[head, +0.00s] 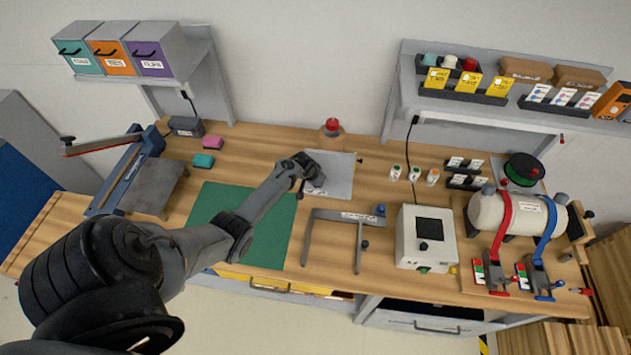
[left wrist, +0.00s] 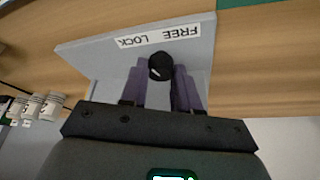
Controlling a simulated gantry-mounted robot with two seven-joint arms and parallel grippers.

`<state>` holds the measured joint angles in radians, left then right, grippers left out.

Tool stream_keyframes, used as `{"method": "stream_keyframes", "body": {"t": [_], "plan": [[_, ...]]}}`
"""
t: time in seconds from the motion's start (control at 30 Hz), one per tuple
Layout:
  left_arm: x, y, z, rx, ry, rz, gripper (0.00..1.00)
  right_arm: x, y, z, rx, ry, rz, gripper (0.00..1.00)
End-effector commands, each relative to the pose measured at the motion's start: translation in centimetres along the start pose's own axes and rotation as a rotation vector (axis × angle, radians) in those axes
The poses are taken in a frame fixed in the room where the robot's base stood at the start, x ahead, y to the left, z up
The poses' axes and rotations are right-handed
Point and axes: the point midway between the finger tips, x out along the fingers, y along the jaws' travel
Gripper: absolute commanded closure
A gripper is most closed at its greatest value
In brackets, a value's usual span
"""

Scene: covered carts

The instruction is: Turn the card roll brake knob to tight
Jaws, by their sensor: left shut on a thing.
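A small black knob (left wrist: 160,66) stands on a light grey plate (left wrist: 95,55) in the left wrist view. A white label (left wrist: 158,36) beside it reads FREE and LOCK, upside down, with LOCK at the left. A small pale mark shows on the knob; its exact direction is hard to tell. My left gripper (left wrist: 160,78) is shut on the knob, one finger on each side. In the head view my left gripper (head: 316,182) is over the grey plate (head: 342,165), and the knob is hidden there. My right gripper is in neither view.
A green mat (head: 270,235) lies left of the plate. A grey bracket frame (head: 340,216), small bottles (head: 414,174) and a white box (head: 407,240) are to the right. A red-topped item (head: 332,127) stands behind. A strapped white cylinder (head: 488,212) is at far right.

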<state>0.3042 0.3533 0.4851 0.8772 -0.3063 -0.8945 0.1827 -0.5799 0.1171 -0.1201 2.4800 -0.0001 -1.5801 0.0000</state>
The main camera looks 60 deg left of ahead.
Motion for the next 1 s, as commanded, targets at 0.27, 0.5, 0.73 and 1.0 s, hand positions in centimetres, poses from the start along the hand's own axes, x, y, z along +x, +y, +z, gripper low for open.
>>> {"method": "stream_keyframes", "body": {"t": [0.27,0.5,0.73,1.0], "plan": [[0.1,0.0,0.1,-0.003,0.000,-0.001,0.62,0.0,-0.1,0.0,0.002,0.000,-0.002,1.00],[0.0,0.0,0.0,-0.003,0.000,-0.001,0.44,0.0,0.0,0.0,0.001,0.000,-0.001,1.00],[-0.2,0.0,0.0,-0.002,0.000,-0.001,0.44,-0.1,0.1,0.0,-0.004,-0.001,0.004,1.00],[-2.6,0.0,0.0,-0.002,0.001,0.000,0.44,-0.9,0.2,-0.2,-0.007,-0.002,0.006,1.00]]}}
